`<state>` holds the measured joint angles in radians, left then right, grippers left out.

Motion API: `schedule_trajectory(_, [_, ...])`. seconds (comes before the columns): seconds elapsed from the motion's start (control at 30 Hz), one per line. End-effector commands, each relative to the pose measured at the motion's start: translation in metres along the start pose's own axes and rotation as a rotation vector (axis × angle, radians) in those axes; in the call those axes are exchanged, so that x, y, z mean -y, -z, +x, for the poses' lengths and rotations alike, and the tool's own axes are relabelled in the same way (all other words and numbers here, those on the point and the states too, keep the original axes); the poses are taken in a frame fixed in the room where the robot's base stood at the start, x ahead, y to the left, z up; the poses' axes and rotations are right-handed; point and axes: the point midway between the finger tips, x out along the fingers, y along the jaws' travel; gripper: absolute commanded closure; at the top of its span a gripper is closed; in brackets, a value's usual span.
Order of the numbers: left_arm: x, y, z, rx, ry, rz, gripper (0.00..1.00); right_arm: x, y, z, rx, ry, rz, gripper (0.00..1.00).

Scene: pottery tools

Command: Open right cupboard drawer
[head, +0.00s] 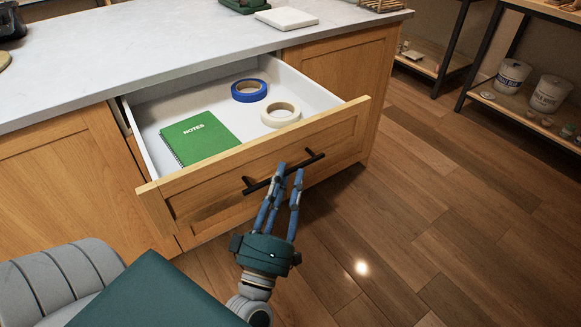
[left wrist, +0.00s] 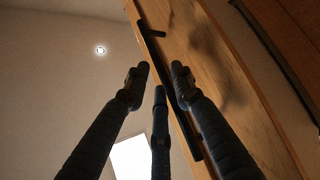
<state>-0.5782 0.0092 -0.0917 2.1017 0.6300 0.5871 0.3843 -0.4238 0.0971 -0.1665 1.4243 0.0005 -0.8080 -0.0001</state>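The wooden cupboard drawer (head: 345,133) is pulled well out from the cabinet in the head view. Its black bar handle (head: 315,159) runs along the front panel; it also shows in the left wrist view (left wrist: 190,132). My left gripper (head: 289,170) is at the middle of the handle, with its blue fingers pointing up at it. In the left wrist view my left gripper's fingertips (left wrist: 160,76) are spread apart, with the bar passing between them without a visible pinch. Whether a finger touches the bar is unclear. My right gripper is not in view.
The drawer holds a green notebook (head: 199,138), a blue tape roll (head: 249,97) and a cream tape roll (head: 272,121). A white slab (head: 286,18) lies on the grey countertop (head: 150,45). Shelves with white buckets (head: 549,93) stand at the right. The wooden floor (head: 430,200) is clear.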

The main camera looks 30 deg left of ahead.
Motion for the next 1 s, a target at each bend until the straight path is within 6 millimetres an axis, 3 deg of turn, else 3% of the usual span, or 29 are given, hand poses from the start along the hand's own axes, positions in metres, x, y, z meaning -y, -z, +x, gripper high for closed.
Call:
schedule_trajectory(0.2, [0.000, 0.000, 0.021, -0.001, 0.001, 0.001, 0.76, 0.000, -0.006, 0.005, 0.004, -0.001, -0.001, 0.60])
schedule_trajectory(0.5, [0.001, 0.000, 0.024, 0.001, 0.002, 0.001, 0.76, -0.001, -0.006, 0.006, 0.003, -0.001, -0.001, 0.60])
schedule_trajectory(0.67, [0.001, 0.000, 0.023, 0.000, 0.002, 0.001, 1.00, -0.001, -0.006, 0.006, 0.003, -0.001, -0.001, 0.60])
schedule_trajectory(0.87, [0.001, -0.001, 0.023, 0.001, 0.002, 0.001, 1.00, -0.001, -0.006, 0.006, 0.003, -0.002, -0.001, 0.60])
schedule_trajectory(1.0, [-0.009, -0.012, 0.012, 0.003, 0.005, -0.001, 1.00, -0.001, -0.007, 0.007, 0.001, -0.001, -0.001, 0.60])
